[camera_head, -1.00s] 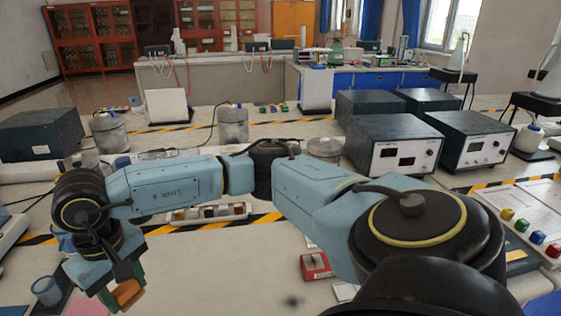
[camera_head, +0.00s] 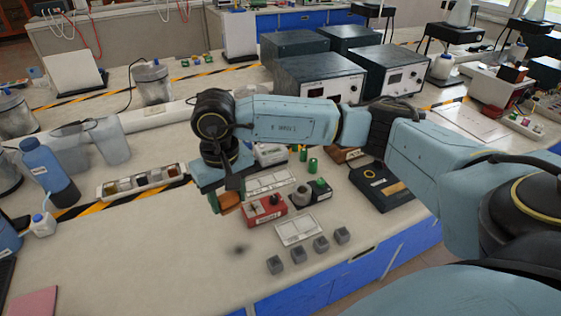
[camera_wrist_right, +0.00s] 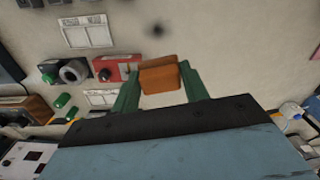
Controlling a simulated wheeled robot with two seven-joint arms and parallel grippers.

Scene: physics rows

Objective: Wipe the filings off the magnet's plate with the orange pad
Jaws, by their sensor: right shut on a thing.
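The orange pad (camera_head: 230,201) is held between the green fingers of my right gripper (camera_head: 226,200), above the bench. It also shows between the fingertips in the right wrist view (camera_wrist_right: 160,76). A red box (camera_head: 264,210) lies just right of the pad. Next to it is a dark unit with a grey round part (camera_head: 302,196) and a green knob. I cannot tell which of these is the magnet's plate, and no filings show clearly on either. A blurred dark smudge (camera_head: 237,250) shows in front of the gripper. My left gripper is out of view.
Several small grey blocks (camera_head: 307,248) and a white framed card (camera_head: 297,229) lie near the front edge. A black case (camera_head: 381,188) is to the right. A tray of samples (camera_head: 143,182) and a blue bottle (camera_head: 48,170) are left.

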